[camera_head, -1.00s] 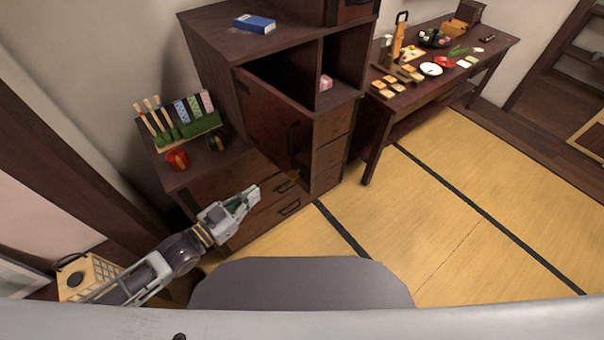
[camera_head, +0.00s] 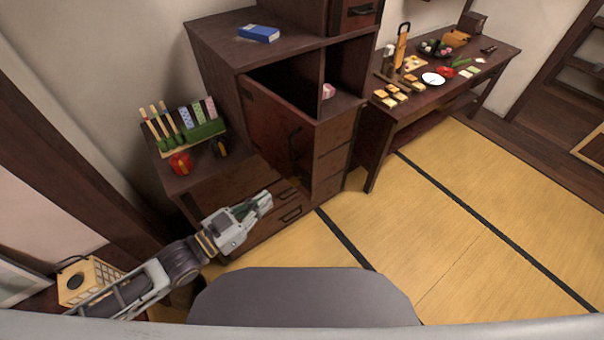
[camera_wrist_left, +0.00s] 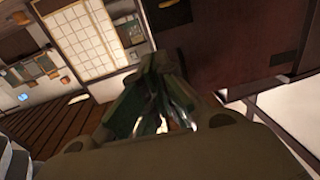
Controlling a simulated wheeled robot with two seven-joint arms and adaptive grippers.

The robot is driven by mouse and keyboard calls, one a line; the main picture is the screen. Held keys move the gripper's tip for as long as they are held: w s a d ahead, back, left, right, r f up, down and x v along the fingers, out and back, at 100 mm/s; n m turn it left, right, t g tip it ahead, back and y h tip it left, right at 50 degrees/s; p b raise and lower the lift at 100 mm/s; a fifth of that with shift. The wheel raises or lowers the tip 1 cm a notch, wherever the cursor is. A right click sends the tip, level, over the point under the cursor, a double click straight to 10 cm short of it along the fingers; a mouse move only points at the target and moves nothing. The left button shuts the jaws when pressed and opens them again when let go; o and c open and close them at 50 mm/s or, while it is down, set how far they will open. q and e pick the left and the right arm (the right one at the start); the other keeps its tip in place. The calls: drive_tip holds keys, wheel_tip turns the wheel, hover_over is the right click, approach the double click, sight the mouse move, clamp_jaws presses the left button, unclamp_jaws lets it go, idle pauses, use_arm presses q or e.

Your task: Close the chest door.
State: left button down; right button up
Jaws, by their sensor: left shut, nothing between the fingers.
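The dark wooden chest (camera_head: 225,57) stands left of centre in the head view. Its reddish-brown door (camera_head: 272,130) stands open, hinged at the left of the compartment, with a dark handle (camera_head: 294,143) near its free edge. My left gripper (camera_head: 266,199) is shut and empty, in front of the drawers and below the door, seemingly apart from it. In the left wrist view the gripper fingers (camera_wrist_left: 155,108) are together, and a dark reddish panel (camera_wrist_left: 215,45), likely the door, fills the upper right. My right gripper is not in view.
A blue box (camera_head: 259,33) lies on the chest top. A low cabinet at left carries a rack of patterned pieces (camera_head: 185,125) and a red object (camera_head: 181,163). A food table (camera_head: 420,98) stands right. Tatami floor (camera_head: 450,230) is clear.

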sight(310, 168)
use_arm(q)
drive_tip(key=shift+p+x, duration=0.4)
drive_tip(key=shift+x, duration=6.3)
drive_tip(key=shift+w+d, duration=0.2)
